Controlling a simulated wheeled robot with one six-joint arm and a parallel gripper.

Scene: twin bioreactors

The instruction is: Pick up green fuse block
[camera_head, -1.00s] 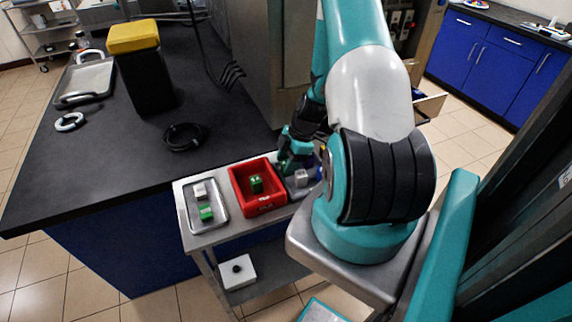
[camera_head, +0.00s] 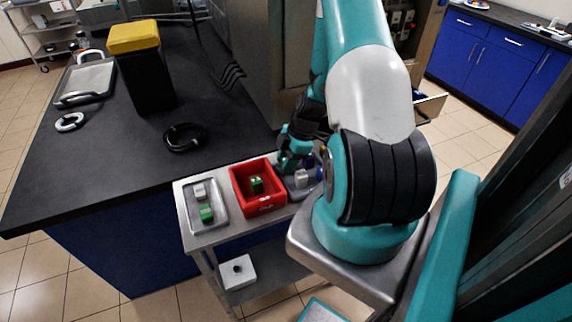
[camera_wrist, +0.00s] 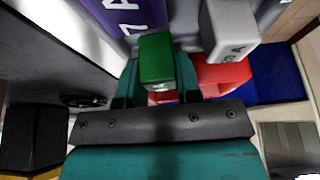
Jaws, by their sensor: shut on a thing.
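My gripper (camera_wrist: 160,85) is shut on a green fuse block (camera_wrist: 156,58), which sticks out between the teal fingers in the wrist view. In the head view my gripper (camera_head: 290,163) is beside the red bin, partly hidden by my arm, and the held block cannot be made out there. Another green block (camera_head: 257,184) lies inside the red bin (camera_head: 267,208). A brighter green block (camera_head: 206,213) lies on the metal tray (camera_head: 191,216) at the left.
A grey block (camera_head: 302,178) is right of the bin; a grey lettered block (camera_wrist: 230,32) is close to the held block in the wrist view. A white block (camera_head: 200,191) shares the metal tray. The dark counter (camera_head: 100,160) stands behind the cart (camera_head: 202,239).

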